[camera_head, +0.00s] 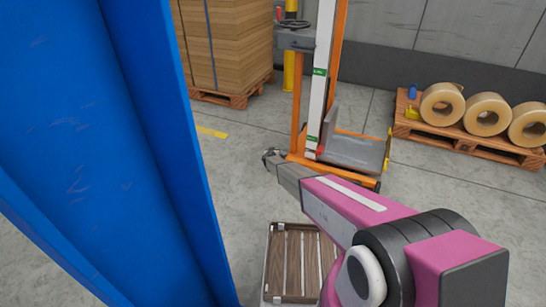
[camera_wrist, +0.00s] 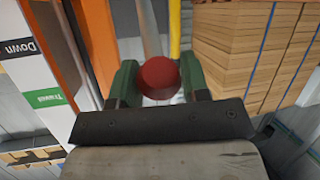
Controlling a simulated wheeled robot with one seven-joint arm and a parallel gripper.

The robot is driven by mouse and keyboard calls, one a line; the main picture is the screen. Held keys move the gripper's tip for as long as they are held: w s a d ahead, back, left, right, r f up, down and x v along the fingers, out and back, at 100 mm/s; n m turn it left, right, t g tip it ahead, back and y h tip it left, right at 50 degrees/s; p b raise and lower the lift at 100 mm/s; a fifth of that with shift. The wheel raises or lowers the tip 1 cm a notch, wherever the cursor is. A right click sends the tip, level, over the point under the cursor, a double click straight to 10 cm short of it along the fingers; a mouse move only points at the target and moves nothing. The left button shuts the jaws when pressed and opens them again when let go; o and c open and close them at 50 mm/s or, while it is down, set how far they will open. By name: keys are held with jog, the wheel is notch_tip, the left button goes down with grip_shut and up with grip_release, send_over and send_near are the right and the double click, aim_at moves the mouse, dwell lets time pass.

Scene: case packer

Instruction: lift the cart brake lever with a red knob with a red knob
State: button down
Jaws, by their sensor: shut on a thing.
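The red knob (camera_wrist: 159,77) of the brake lever shows in the wrist view, between the two green fingers of my gripper (camera_wrist: 160,84). The fingers are shut on it from both sides. In the head view my gripper (camera_head: 269,158) is beside the orange base of the cart (camera_head: 298,110), left of its white mast. Labels reading "Down" and "Travel" are on the white mast (camera_wrist: 45,75) at the left of the wrist view.
A large blue upright structure (camera_head: 100,120) fills the left of the head view. A slatted wooden crate (camera_head: 300,262) is below my arm. Stacked cardboard (camera_head: 228,45) stands on a pallet behind. Tape rolls (camera_head: 485,113) sit on a pallet at right. Floor between is clear.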

jog(key=shift+w+d+r, duration=0.2)
jog(key=shift+w+r, duration=0.3)
jog(key=shift+r, duration=0.15)
jog(key=c, duration=0.6)
grip_release()
jog(key=shift+c, duration=0.2)
jog(key=v, duration=1)
jog(key=shift+s, duration=0.4)
